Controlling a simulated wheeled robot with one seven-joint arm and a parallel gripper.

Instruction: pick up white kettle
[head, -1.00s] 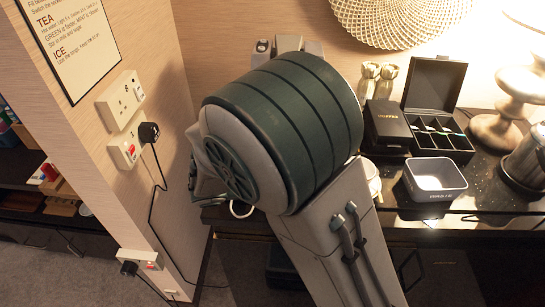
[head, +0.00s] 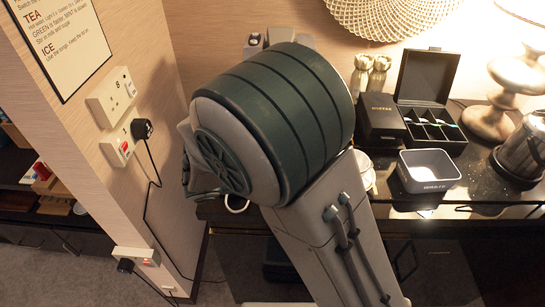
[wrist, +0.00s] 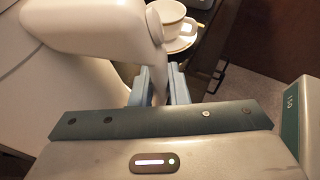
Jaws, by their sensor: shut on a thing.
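The white kettle (wrist: 75,40) fills the left of the wrist view, with its thick white handle curving down toward my gripper. My gripper (wrist: 158,82) has its two blue-grey fingers closed on the lower part of the handle. In the head view my large arm hides the kettle and the gripper. Whether the kettle is clear of the surface cannot be seen.
A white cup (wrist: 172,12) on a saucer (wrist: 187,43) stands just beyond the handle. The dark counter (head: 485,190) holds a grey tub (head: 428,172), an open black box (head: 424,75), a metal pot (head: 522,150) and a lamp. A corded plug (head: 142,128) is in the left wall.

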